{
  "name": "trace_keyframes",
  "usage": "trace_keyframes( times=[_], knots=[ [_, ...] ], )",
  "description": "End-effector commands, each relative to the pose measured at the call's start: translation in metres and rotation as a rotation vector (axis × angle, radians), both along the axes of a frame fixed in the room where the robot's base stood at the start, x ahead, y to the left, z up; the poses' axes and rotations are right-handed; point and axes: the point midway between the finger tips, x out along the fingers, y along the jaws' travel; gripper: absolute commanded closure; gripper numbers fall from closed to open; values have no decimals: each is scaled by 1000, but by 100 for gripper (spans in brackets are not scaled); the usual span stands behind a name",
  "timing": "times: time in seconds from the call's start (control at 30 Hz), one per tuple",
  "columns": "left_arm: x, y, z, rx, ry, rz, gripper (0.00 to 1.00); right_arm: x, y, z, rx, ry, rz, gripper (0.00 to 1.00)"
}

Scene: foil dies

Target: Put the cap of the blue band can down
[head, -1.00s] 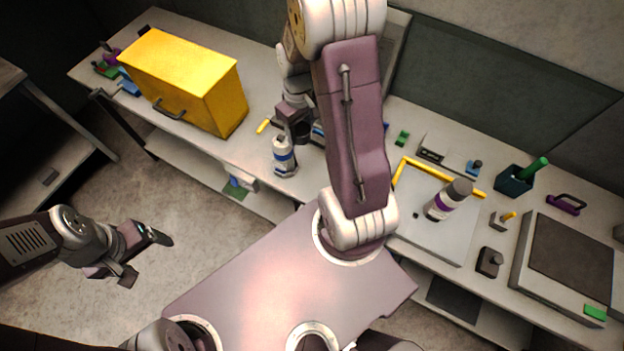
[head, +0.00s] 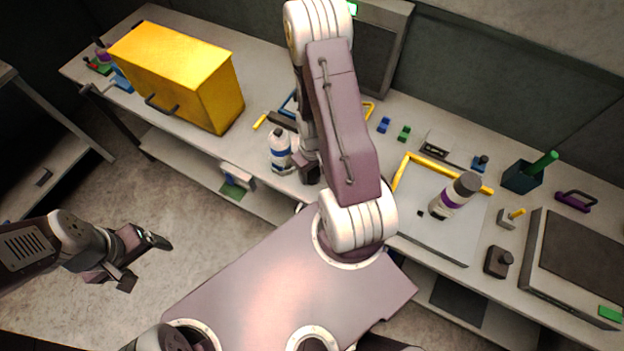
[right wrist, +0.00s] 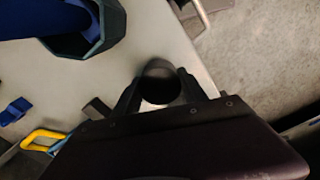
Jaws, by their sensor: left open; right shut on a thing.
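The blue band can (head: 281,152), white with a blue band, stands upright near the front edge of the bench in the head view. No dark cap shows on its top. My right gripper (head: 311,172) is low over the bench just right of the can, partly hidden by my arm. In the right wrist view it is shut on a dark round cap (right wrist: 160,83), held between the two fingers over the pale bench top near its front edge. Whether the cap touches the bench I cannot tell. My left gripper (head: 145,262) is open and empty over the floor, away from the bench.
A yellow box (head: 178,75) with a handle stands left of the can. A purple band can (head: 455,196) with a grey cap stands on a board to the right. In the wrist view a dark faceted cup (right wrist: 104,30) holding something blue stands ahead to the left of the cap.

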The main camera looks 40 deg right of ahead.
Motion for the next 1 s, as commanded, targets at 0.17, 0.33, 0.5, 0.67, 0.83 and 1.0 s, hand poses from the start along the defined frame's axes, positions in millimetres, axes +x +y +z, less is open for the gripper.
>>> trace_keyframes(
  times=[0.17, 0.33, 0.5, 0.67, 0.83, 1.0],
  knots=[
    [0, 0, -4, 0, 0, 0, 19, -1, 0, -24, 1, 5, -1, 88],
    [0, 0, -3, 0, -1, 0, 19, 0, 0, -36, 0, 1, -1, 87],
    [0, 0, -4, 0, -1, 0, 19, 0, 0, -36, 0, 0, -1, 87],
    [0, 0, -6, 0, -1, 0, 19, 0, 0, -39, 0, 0, 0, 42],
    [0, 0, -6, 0, -1, 0, 19, 0, 0, -39, 0, 0, 0, 28],
    [0, 0, -6, 0, -1, 0, 19, 0, 0, -39, 0, 0, 0, 28]
  ],
)
